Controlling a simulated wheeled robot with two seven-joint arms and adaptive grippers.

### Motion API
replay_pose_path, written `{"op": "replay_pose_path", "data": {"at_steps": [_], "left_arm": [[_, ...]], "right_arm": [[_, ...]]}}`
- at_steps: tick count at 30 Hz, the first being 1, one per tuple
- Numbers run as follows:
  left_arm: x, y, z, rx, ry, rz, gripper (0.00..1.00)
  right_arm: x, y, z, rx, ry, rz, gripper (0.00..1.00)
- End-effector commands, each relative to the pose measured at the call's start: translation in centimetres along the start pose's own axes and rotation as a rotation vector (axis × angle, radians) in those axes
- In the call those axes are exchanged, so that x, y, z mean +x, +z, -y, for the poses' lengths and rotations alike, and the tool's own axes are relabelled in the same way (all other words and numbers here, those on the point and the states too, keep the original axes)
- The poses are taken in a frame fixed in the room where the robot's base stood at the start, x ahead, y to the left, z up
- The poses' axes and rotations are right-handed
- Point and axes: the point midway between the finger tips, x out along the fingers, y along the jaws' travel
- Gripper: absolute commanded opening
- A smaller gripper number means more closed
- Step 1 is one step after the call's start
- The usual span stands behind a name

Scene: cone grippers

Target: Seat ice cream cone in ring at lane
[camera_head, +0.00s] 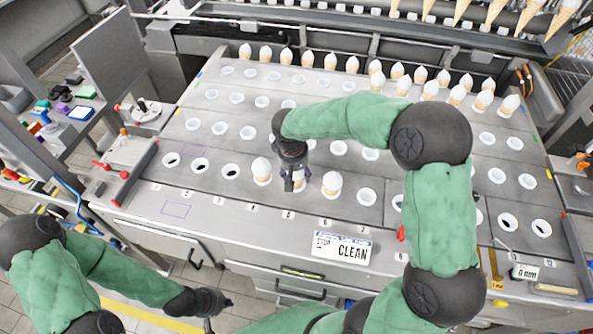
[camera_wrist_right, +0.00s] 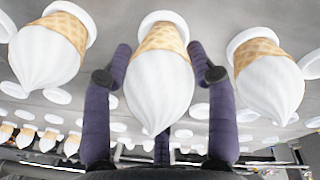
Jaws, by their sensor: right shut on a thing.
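My right gripper (camera_head: 294,184) points down at the front row of the worktop, near the label 5. In the head view the gripper mostly hides this cone. Similar cones stand in rings on either side, one left (camera_head: 261,170) and one right (camera_head: 331,183). My left gripper (camera_head: 212,302) is low in front of the worktop, its fingers unclear.
Rows of mostly empty white rings (camera_head: 366,196) cover the grey worktop (camera_head: 140,205). More cones (camera_head: 330,61) stand along the back row. A "CLEAN" sign (camera_head: 342,248) is on the front face. A red-handled fixture (camera_head: 123,172) is at the left edge.

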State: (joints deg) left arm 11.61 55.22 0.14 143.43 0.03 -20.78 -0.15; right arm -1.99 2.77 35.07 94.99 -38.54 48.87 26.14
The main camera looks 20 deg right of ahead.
Motion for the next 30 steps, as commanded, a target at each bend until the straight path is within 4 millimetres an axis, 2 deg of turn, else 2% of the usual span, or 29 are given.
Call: {"op": "replay_pose_path", "data": {"at_steps": [16, 25, 26, 27, 28, 30], "left_arm": [[0.9, 0.0, 0.3, 0.000, 0.000, 0.000, 0.00], [0.9, 0.0, 0.3, 0.000, 0.000, 0.000, 0.00], [0.9, 0.0, 0.3, 0.000, 0.000, 0.000, 0.00], [0.9, 0.0, 0.3, 0.000, 0.000, 0.000, 0.00], [0.9, 0.0, 0.3, 0.000, 0.000, 0.000, 0.00], [0.9, 0.0, 0.3, 0.000, 0.000, 0.000, 0.00]], "right_arm": [[1.2, 0.1, 0.2, 0.000, 0.000, 0.000, 0.39], [1.2, 0.1, 0.2, 0.000, 0.000, 0.000, 0.39], [1.2, 0.1, 0.2, 0.000, 0.000, 0.000, 0.63], [1.2, 0.1, 0.2, 0.000, 0.000, -0.001, 0.75], [1.2, 0.1, 0.2, 0.000, 0.000, 0.000, 0.83], [1.2, 0.1, 0.2, 0.000, 0.000, 0.000, 0.85]]}}
